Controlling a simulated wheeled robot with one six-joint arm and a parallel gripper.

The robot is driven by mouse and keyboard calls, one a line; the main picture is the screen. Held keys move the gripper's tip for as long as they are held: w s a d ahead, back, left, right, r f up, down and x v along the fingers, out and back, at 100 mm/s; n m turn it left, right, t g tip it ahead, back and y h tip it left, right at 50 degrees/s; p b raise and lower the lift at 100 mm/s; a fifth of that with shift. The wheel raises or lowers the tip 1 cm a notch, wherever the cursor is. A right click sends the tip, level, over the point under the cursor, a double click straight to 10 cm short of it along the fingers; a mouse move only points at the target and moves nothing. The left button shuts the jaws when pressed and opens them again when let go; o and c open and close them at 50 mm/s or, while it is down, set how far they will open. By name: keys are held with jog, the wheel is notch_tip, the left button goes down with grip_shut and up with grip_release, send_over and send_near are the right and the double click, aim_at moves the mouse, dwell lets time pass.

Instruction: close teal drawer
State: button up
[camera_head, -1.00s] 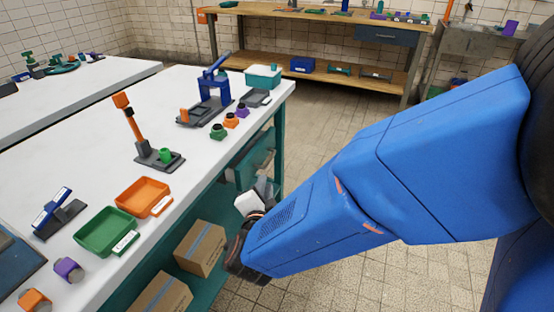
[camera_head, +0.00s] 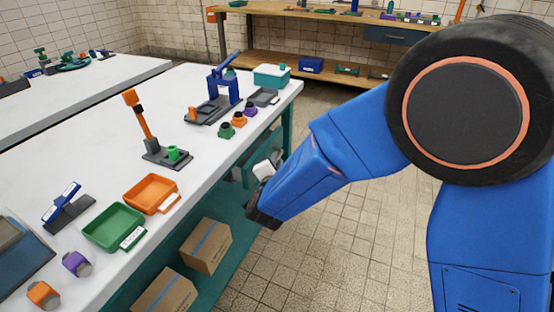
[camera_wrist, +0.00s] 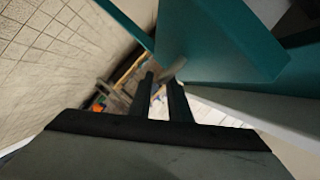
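The teal drawer (camera_head: 245,172) is under the white bench top, near the bench's far right corner. My arm hides part of it, and I cannot tell how far out it stands. In the wrist view a large teal panel (camera_wrist: 225,40) fills the upper right, close to my gripper. My gripper (camera_head: 265,170) is beside the drawer, below the bench edge. In the wrist view its two dark fingers (camera_wrist: 161,82) stand apart with a narrow empty gap. Whether they touch the teal panel cannot be told.
The white bench (camera_head: 120,130) holds a green tray (camera_head: 113,226), an orange tray (camera_head: 151,193) and several fixtures. Cardboard boxes (camera_head: 206,245) sit on the teal lower shelf. The tiled floor (camera_head: 340,240) right of the bench is clear. A wooden workbench (camera_head: 310,22) stands behind.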

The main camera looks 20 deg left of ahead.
aim_at(265, 155)
jog(key=shift+x, duration=1.15)
jog(key=shift+c, duration=0.7)
grip_shut()
jog(key=shift+w+a, duration=0.15)
jog(key=shift+a, duration=1.95)
jog(key=shift+r, duration=0.1)
jog(key=shift+o, duration=0.7)
grip_release()
jog(key=shift+a, duration=0.1)
jog(key=v, duration=1.7)
